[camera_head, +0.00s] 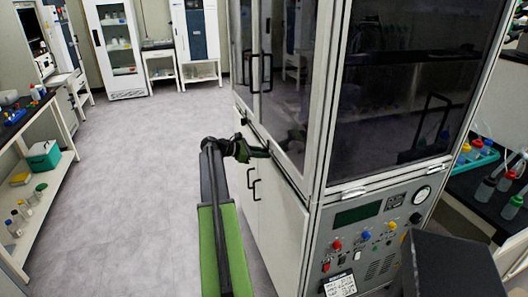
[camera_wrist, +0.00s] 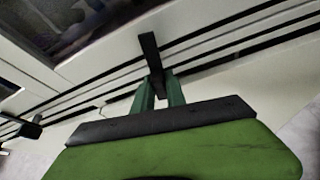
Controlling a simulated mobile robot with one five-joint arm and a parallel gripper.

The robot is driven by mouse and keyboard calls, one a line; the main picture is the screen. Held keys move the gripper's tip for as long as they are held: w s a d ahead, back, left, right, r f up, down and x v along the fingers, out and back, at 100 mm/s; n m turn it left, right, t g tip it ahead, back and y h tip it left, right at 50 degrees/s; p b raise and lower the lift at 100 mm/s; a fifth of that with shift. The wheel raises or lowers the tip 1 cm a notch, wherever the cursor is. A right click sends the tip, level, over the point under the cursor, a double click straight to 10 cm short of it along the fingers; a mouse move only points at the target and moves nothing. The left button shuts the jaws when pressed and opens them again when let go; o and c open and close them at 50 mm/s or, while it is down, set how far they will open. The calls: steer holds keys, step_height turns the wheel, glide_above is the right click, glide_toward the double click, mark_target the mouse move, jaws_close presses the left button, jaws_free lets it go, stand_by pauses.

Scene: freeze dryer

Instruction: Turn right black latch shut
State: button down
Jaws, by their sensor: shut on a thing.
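My gripper (camera_wrist: 160,84) has its two green fingers closed around the lower end of a black latch (camera_wrist: 149,48). The latch sits on the pale frame of the freeze dryer, just under the dark glass door, and its upper part sticks out past the fingertips. In the head view, my gripper (camera_head: 262,152) is against the side of the freeze dryer (camera_head: 318,110), at the seam below the glass doors. The latch is mostly hidden there by the gripper. A second black latch (camera_wrist: 28,130) shows at the left in the wrist view.
White lower cabinet doors (camera_head: 270,205) with black handles lie below the seam. The control panel (camera_head: 372,235) is on the face at right. A shelf bench (camera_head: 38,165) stands at far left, with clear grey floor (camera_head: 140,150) between.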

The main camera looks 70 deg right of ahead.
steer(key=shift+w+n+y, duration=0.1)
steer(key=shift+n+y, duration=0.3)
steer(key=shift+n, duration=0.3)
steer(key=shift+g, duration=0.3)
steer(key=c, duration=1.4)
jaws_free()
steer(key=shift+w+a+r+p, duration=0.2)
steer(key=shift+r+p, duration=0.05)
steer(key=shift+p, duration=0.05)
steer(key=p+v, duration=0.6)
steer(key=v, duration=1)
steer(key=shift+w+a, duration=0.2)
steer(key=shift+w, duration=0.1)
steer(key=shift+w, duration=0.1)
